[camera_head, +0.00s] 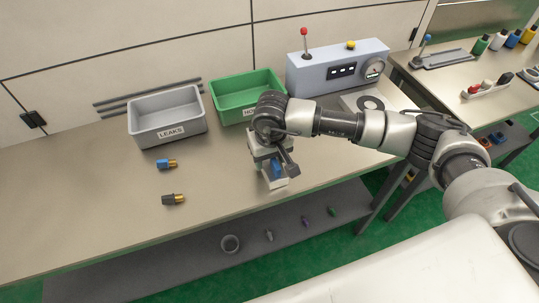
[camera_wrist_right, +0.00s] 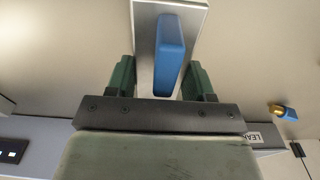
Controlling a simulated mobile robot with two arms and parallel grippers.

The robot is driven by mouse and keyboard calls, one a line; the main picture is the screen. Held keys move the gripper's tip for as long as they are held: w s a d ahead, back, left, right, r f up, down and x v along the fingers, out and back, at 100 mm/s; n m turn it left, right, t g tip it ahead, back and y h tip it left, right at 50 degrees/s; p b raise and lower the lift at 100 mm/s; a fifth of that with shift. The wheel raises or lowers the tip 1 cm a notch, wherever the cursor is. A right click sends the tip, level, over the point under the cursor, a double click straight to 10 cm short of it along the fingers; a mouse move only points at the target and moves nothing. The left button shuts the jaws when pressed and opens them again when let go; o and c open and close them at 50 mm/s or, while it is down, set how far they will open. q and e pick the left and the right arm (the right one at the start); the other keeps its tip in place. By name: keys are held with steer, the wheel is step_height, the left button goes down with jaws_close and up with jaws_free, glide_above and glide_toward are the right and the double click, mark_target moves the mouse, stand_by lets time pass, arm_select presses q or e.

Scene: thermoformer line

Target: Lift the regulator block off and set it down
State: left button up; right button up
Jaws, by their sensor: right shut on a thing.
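The regulator block appears to be the pale grey block with a blue part (camera_head: 276,171) in front of my right gripper in the head view. In the right wrist view the pale block (camera_wrist_right: 143,45) runs between the two green fingers, with the blue bar (camera_wrist_right: 170,48) along its middle. My right gripper (camera_head: 266,163) points down over the bench and is shut on this block. The gripper and wrist hide part of the block, and I cannot tell whether its underside touches the bench. My left gripper is not in view.
On the bench (camera_head: 100,210) stand a grey LEAKS bin (camera_head: 168,130), a green bin (camera_head: 232,112) and a grey-blue gauge box (camera_head: 310,78). The front left bench is clear. A lower shelf holds small parts.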

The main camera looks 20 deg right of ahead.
steer(key=o, duration=1.5)
steer(key=shift+o, duration=0.2)
step_height(320, 180, up, 11)
steer(key=s+b, duration=0.1)
steer(key=shift+f, duration=0.15)
